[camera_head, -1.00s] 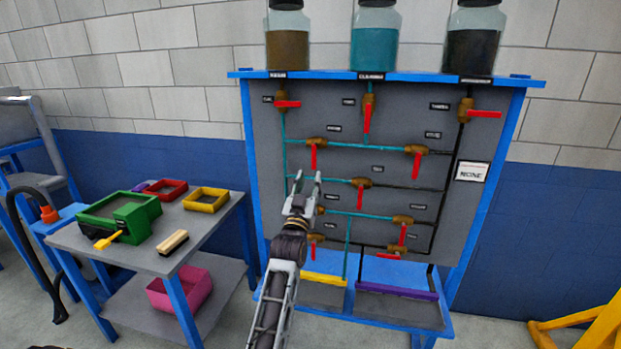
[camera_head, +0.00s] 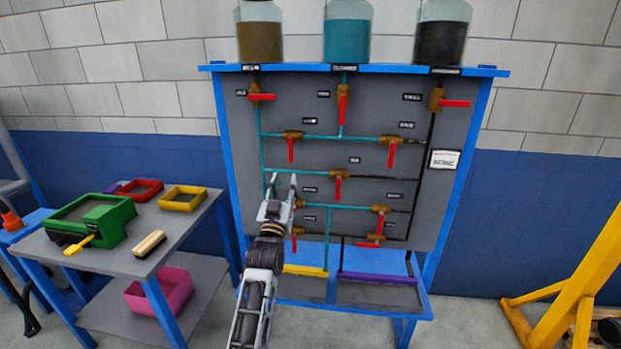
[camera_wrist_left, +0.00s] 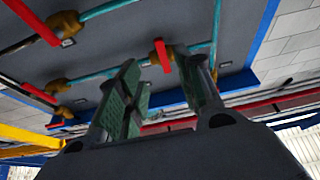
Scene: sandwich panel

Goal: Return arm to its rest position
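My left arm reaches up from the bottom of the head view, in front of the valve panel (camera_head: 240,180). My left gripper (camera_head: 281,178) points upward before the panel's left-centre, its two fingers apart with nothing between them. In the left wrist view the gripper (camera_wrist_left: 160,72) also shows a clear gap between its green-padded fingers. A red valve handle (camera_wrist_left: 162,55) appears beyond that gap; I cannot tell how far off it is. The gripper partly hides the lower-left valve, whose red handle (camera_head: 294,243) shows beside it. My right gripper is not in view.
Red-handled valves and pipes cover the panel, below three jars such as the teal one (camera_head: 347,40). A grey table (camera_head: 115,262) at left holds a green box (camera_head: 108,215), trays and a brush (camera_head: 149,243). A yellow frame (camera_head: 590,270) stands at right. Floor between is open.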

